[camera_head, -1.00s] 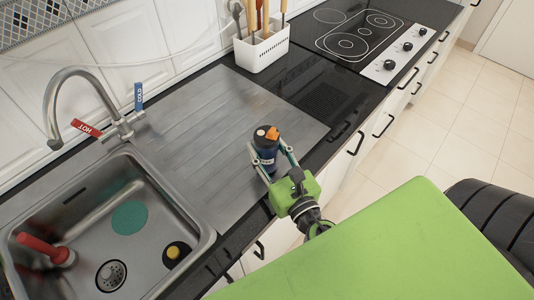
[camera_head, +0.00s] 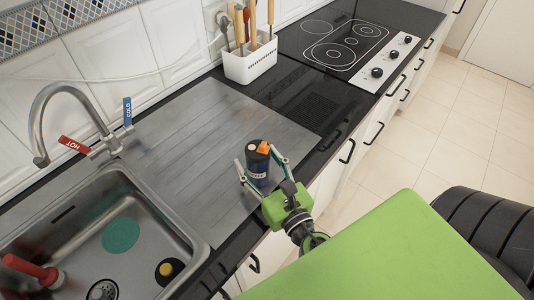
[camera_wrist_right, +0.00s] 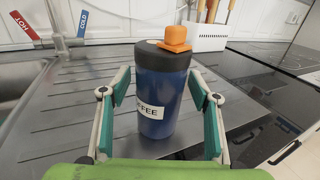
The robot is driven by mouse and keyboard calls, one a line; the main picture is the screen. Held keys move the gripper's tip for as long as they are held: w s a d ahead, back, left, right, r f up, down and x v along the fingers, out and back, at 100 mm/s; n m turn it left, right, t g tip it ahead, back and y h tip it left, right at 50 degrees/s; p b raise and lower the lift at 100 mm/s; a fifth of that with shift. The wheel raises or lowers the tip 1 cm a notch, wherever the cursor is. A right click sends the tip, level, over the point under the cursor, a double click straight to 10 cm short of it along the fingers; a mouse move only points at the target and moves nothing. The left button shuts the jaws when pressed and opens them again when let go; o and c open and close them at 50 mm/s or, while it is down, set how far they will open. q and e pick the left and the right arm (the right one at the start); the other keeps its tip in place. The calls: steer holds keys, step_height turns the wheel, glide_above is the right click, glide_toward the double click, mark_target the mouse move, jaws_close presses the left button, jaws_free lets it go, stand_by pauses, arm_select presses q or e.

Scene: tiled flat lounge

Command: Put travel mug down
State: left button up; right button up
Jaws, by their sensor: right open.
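The travel mug (camera_head: 257,165) is dark blue with a black lid, an orange cap and a white label. It stands upright on the ribbed steel drainboard (camera_head: 187,125), near the counter's front edge. In the right wrist view the mug (camera_wrist_right: 162,100) shows close up, its label reading partly "FFEE". My right gripper (camera_head: 263,164) is open, its fingers on both sides of the mug. In the wrist view there are gaps between the fingers and the mug. My left gripper is not in view.
The steel sink (camera_head: 185,212) lies left of the drainboard, with a red-handled plunger (camera_head: 30,270) and a teal disc (camera_head: 121,235). A white utensil holder (camera_head: 250,65) stands behind, and a cooktop (camera_head: 345,42) is at the back right. The drainboard around the mug is clear.

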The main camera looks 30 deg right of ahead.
steer(key=s+b, duration=0.2)
steer(key=s, duration=0.1)
steer(key=s+b, duration=0.2)
steer(key=s, duration=0.1)
steer(key=s+b, duration=0.3)
steer(key=shift+s+a+f, duration=0.15)
steer(key=shift+a+f, duration=0.1)
steer(key=shift+s+r, duration=0.2)
steer(key=shift+s, duration=0.75)
steer(key=shift+s+r, duration=0.15)
steer(key=shift+s, duration=0.25)
